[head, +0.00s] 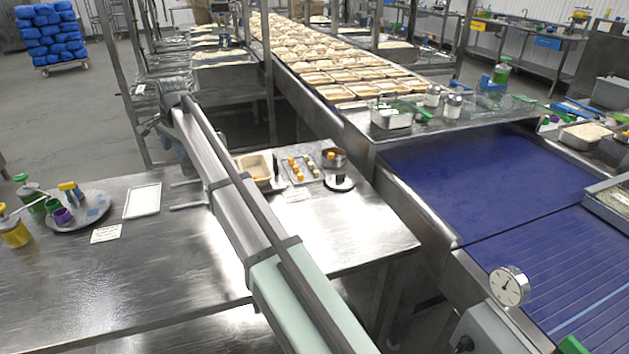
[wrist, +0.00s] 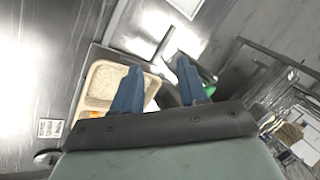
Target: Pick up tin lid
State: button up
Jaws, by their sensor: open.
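A flat white rectangular panel with a thin grey rim, which looks like the tin lid (head: 143,200), lies on the left part of the steel table. A white panel that looks like the same lid (wrist: 187,3) is cut off by the top edge of the wrist view. My gripper (wrist: 159,63) shows there with two blue fingers, open and apart, with nothing between them. The lid lies beyond the fingertips, not touching them. In the head view my arm hides the fingers. A rectangular tin (head: 240,165) with pale contents stands right of my arm; it also shows in the wrist view (wrist: 86,98).
The steel table (head: 185,270) has clear room in front. A round tray (head: 98,200) with cups stands left of the lid, with a small label card (head: 106,234) nearby.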

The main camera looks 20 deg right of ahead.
jog(key=d+f+m+g+h, duration=0.2)
jog(key=d+m, duration=0.2)
jog(key=d, duration=2.1)
jog(key=m+g, duration=0.2)
jog(key=m, duration=0.2)
send_near(340, 174)
jog(key=f, duration=0.4)
jog(key=shift+w+a, duration=0.1)
jog(key=shift+a, duration=0.1)
jog(key=shift+w+d+f, duration=0.1)
jog(key=shift+f, duration=1.25)
jog(key=shift+d+f, duration=0.1)
jog(key=shift+f, duration=1.25)
grip_shut()
